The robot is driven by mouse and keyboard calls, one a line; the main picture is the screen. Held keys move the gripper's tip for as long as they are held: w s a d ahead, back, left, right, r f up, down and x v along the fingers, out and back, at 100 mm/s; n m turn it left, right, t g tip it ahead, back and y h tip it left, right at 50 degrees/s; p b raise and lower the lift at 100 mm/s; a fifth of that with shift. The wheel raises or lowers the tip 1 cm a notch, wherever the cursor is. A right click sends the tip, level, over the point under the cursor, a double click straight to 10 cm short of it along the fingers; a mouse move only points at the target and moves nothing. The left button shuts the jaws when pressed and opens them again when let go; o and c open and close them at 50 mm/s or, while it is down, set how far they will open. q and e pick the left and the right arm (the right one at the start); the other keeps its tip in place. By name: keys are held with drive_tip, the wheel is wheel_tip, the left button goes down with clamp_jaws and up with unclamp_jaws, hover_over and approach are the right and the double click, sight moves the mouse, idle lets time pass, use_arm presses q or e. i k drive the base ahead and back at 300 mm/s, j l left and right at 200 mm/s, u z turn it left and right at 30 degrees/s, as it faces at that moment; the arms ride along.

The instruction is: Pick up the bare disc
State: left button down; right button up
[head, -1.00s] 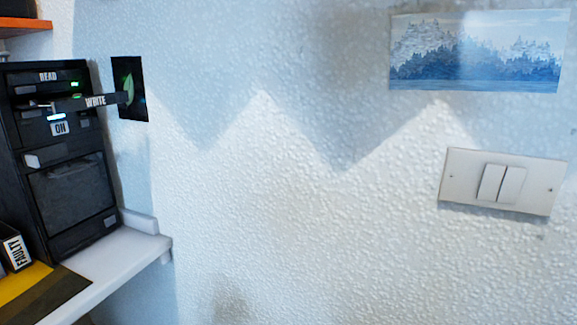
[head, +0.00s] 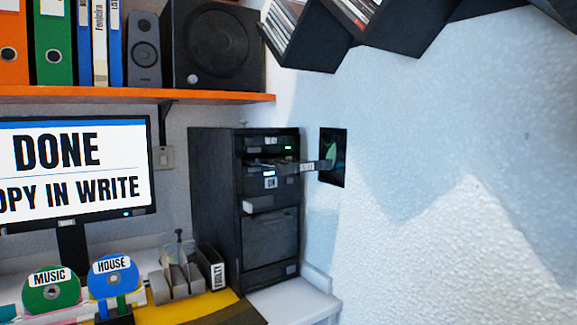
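A black computer tower (head: 268,225) stands on the desk right of centre. Its open drive tray (head: 312,167) sticks out to the right; whether a disc lies on it is too small to tell. The monitor (head: 75,165) reads "DONE" and "OPY IN WRITE", cut off at the left. A pale, see-through round shape, perhaps an unlabelled disc (head: 179,250), stands in a grey slotted rack (head: 183,281). A green disc (head: 52,289) labelled MUSIC and a blue disc (head: 114,277) labelled HOUSE stand upright at lower left. Neither of my grippers is in view.
A dark box (head: 213,266) labelled FAULTY is beside the rack, on a yellow mat (head: 185,310). An orange shelf (head: 130,95) above holds binders and speakers (head: 216,45). Dark angled wall shelves (head: 365,40) hang at upper right. The white desk end (head: 292,302) is clear.

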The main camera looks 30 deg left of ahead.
sight(270, 162)
drive_tip(key=u, duration=1.05)
drive_tip(key=j+z, duration=0.3)
drive_tip(key=j, duration=0.3)
drive_tip(key=k, duration=0.05)
